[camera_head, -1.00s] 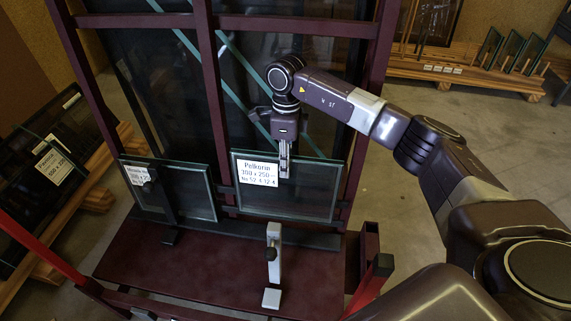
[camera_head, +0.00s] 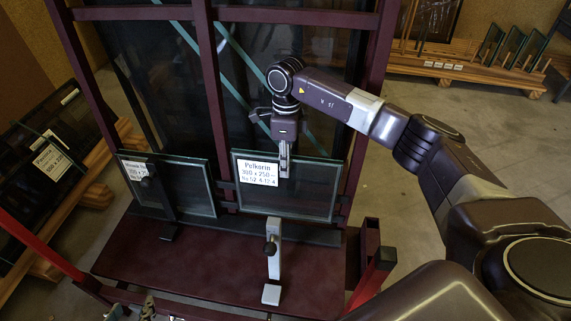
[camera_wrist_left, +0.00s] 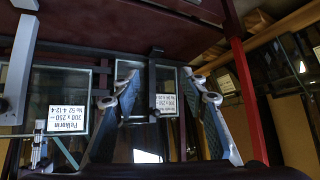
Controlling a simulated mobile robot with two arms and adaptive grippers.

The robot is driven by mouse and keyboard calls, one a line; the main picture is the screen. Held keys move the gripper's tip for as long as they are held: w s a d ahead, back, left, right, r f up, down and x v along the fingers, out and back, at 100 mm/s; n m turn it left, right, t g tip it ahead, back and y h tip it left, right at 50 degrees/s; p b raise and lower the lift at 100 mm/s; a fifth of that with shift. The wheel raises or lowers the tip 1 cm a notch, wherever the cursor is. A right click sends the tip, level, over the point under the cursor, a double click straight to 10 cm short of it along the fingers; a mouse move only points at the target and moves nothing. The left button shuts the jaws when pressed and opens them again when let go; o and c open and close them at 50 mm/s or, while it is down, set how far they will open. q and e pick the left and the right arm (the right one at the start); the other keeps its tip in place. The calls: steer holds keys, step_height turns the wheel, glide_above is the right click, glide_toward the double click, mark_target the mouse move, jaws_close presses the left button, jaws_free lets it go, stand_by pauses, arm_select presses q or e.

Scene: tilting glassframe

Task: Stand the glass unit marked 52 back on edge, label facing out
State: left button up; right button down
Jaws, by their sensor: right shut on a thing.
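The glass unit marked 52 (camera_head: 310,198) stands on edge on the dark red frame's ledge, its white label facing me. My right gripper (camera_head: 284,172) is shut on its top edge, beside the label. In the left wrist view the unit (camera_wrist_left: 68,82) appears upside down at the left, its label readable when inverted. My left gripper (camera_head: 133,311) shows only its tips at the bottom left of the head view. In the left wrist view its two fingers (camera_wrist_left: 165,115) are spread apart with nothing between them.
A second labelled glass unit (camera_head: 195,190) stands to the left, behind a dark post (camera_head: 160,195). A pale clamp post (camera_head: 273,255) stands in front of unit 52. The red ledge (camera_head: 200,262) is otherwise bare. Racks with glass panes (camera_head: 495,50) stand farther back.

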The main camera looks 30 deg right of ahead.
steer(key=shift+w+f, duration=0.1)
steer(key=shift+f, duration=0.3)
steer(key=shift+f+b, duration=0.65)
steer(key=shift+f, duration=0.2)
steer(key=shift+a+f+b, duration=0.1)
steer(key=shift+f+b, duration=0.3)
steer(key=shift+f, duration=0.45)
arm_select(q)
steer(key=w+d+r+t+h, duration=0.2)
steer(key=w+r+t, duration=0.4)
steer(key=r, duration=0.5)
steer(key=shift+w+d, duration=0.5)
steer(key=shift+d, duration=0.15)
arm_select(e)
steer(key=shift+f, duration=0.15)
arm_select(q)
steer(key=shift+w+d+r+t, duration=0.15)
steer(key=shift+r+t, duration=0.25)
steer(key=shift+r, duration=0.2)
steer(key=shift+w+d+r+t, duration=0.1)
steer(key=shift+r+t, duration=0.3)
steer(key=shift+r, duration=0.2)
arm_select(e)
steer(key=shift+f, duration=0.35)
arm_select(q)
steer(key=shift+b, duration=0.3)
